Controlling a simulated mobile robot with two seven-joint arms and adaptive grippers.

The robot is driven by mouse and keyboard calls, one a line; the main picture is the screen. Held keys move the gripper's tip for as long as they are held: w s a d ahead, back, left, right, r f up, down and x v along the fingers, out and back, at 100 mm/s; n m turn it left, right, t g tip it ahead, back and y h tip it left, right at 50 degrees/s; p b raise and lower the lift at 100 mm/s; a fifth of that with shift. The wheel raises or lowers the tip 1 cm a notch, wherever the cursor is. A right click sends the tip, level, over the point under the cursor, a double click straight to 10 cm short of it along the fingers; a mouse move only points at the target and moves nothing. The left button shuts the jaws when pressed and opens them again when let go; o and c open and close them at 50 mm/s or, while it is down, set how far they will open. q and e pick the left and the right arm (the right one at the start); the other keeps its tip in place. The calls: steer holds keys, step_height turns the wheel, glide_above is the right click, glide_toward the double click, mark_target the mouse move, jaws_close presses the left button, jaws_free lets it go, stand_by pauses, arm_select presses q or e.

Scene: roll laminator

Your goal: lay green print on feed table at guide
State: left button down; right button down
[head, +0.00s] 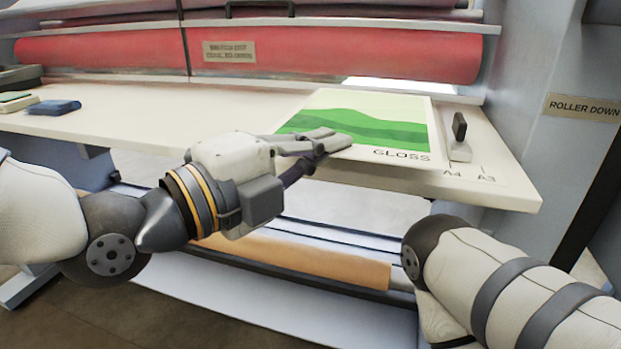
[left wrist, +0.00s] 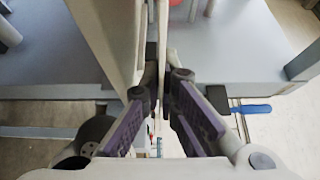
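The green print (head: 375,116) is a white sheet with green bands and the word GLOSS. It lies on the right part of the cream feed table (head: 150,113). Its right edge runs close beside the guide (head: 460,150), a small pale block with a black handle. My left gripper (head: 333,143) is at the print's front left corner, over the table's front edge, and hides that corner. My right gripper is out of view; only my right arm shows.
A red roller (head: 340,52) spans the back above the table. A blue item (head: 54,107) lies at the far left. A4 and A3 marks sit near the front right corner. The ROLLER DOWN panel (head: 583,108) stands at right. A tan roll (head: 310,262) hangs below.

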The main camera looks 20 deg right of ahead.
mark_target(318, 179)
arm_select(q)
steer(key=shift+w+f, duration=0.3)
steer(key=shift+w+f+b, duration=0.15)
steer(key=shift+w+f, duration=0.05)
steer(key=shift+f, duration=0.75)
steer(key=shift+w+f+b, duration=0.15)
steer(key=shift+f, duration=0.8)
steer(key=shift+f, duration=0.15)
steer(key=c, duration=1.8)
jaws_free()
